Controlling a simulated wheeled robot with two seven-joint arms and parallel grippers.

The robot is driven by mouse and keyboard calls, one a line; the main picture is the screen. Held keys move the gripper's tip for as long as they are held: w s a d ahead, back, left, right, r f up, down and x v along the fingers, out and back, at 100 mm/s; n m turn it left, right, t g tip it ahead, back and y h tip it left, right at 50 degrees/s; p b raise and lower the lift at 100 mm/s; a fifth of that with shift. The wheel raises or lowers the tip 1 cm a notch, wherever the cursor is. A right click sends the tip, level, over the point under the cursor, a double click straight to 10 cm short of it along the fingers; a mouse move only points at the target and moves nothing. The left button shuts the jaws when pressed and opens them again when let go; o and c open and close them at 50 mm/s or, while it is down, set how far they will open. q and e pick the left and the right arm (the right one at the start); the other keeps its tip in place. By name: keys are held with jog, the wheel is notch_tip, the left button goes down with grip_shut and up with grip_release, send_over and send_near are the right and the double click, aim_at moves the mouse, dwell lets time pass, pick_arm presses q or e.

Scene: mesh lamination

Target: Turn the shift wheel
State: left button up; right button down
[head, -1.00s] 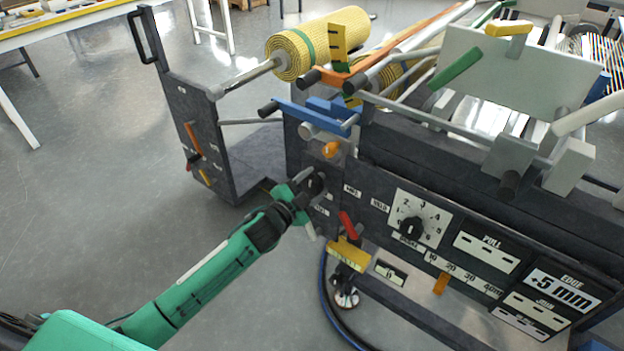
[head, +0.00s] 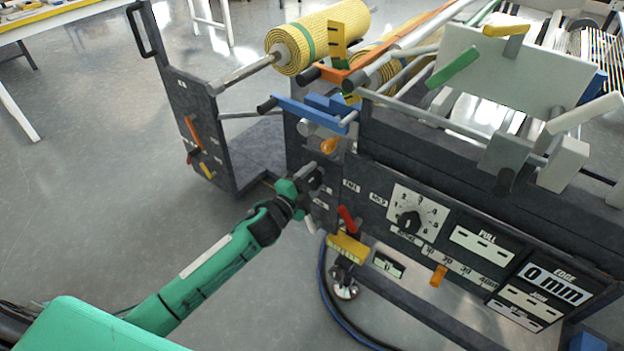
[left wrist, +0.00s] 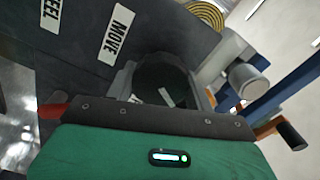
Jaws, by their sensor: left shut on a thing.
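The shift wheel is a dark round knob on the dark front panel (head: 368,190) of the machine. It shows between the fingers in the left wrist view as a dark disc (left wrist: 165,78) with a pale mark, near a "MOVE" label. My left gripper (head: 307,178) is at the panel, shut on the wheel, and hides most of it in the head view. The edge display (head: 556,284) at the right of the panel reads 0 mm. My right gripper is not in view.
A red lever (head: 347,219) and a yellow block (head: 348,247) sit just right of my left gripper. An orange knob (head: 329,146) and a blue bar (head: 312,114) are above it. A numbered dial (head: 411,221) is further right. Open floor lies to the left.

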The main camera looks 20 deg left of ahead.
pick_arm(q)
jog(key=o, duration=1)
jog(key=v, duration=1.3)
jog(key=shift+s+a, duration=0.1)
jog(key=shift+s, duration=0.3)
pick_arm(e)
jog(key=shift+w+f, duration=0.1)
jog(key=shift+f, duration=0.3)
